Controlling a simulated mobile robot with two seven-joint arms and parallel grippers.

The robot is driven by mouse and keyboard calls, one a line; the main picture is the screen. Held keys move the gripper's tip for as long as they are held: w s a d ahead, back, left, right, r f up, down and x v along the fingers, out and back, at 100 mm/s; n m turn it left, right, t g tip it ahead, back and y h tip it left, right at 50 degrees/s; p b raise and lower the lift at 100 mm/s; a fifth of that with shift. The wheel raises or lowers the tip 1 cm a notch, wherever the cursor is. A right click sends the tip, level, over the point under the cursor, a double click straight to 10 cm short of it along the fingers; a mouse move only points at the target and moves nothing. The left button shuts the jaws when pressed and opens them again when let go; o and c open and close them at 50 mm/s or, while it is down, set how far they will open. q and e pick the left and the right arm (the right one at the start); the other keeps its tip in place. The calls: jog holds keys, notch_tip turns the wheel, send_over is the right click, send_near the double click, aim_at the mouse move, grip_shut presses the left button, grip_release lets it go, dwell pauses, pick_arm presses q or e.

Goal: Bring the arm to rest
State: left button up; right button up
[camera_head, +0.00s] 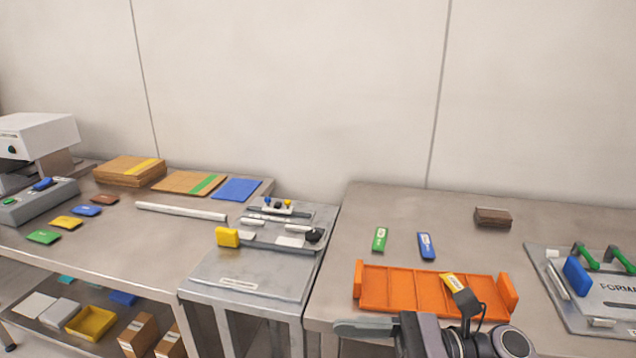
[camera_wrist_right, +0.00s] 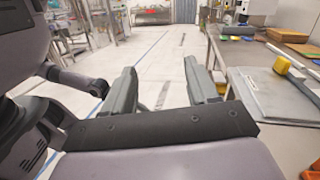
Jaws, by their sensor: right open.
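My right arm comes in at the bottom of the head view, in front of the orange tray. Its gripper (camera_head: 350,328) points left there, near the front edge of the right table (camera_head: 335,230). In the right wrist view the two grey fingers of my right gripper (camera_wrist_right: 165,78) stand apart with nothing between them. Beyond them is open floor (camera_wrist_right: 160,50). My left gripper is in neither view.
The orange tray (camera_head: 400,290) has a yellow packet (camera_head: 454,283) at its right part. Green (camera_head: 380,239) and blue (camera_head: 426,246) packets and a brown block (camera_head: 492,217) lie behind it. A grey fixture plate (camera_head: 572,315) lies right, a lower bench (camera_head: 215,275) left.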

jog(key=w+d+f+m+t+h+p, duration=0.15)
jog(key=d+f+m+t+h, duration=0.25)
jog(key=m+t, duration=0.9)
jog(key=w+d+f+m+t+h, duration=0.3)
jog(key=d+f+m+t+h, duration=0.1)
jog(key=m, duration=1.6)
jog(key=s+d+f+m+g+h, duration=0.3)
jog(key=s+f+m+h, duration=0.1)
jog(key=s+f+m, duration=0.3)
jog(key=s+d+f+m+g+h, duration=0.3)
jog(key=s+f+m, duration=0.3)
jog(key=f+m, duration=0.6)
jog(key=shift+s+d+m+g+h, duration=0.35)
jog(key=shift+d+m+h, duration=0.15)
jog(key=shift+d+h, duration=0.3)
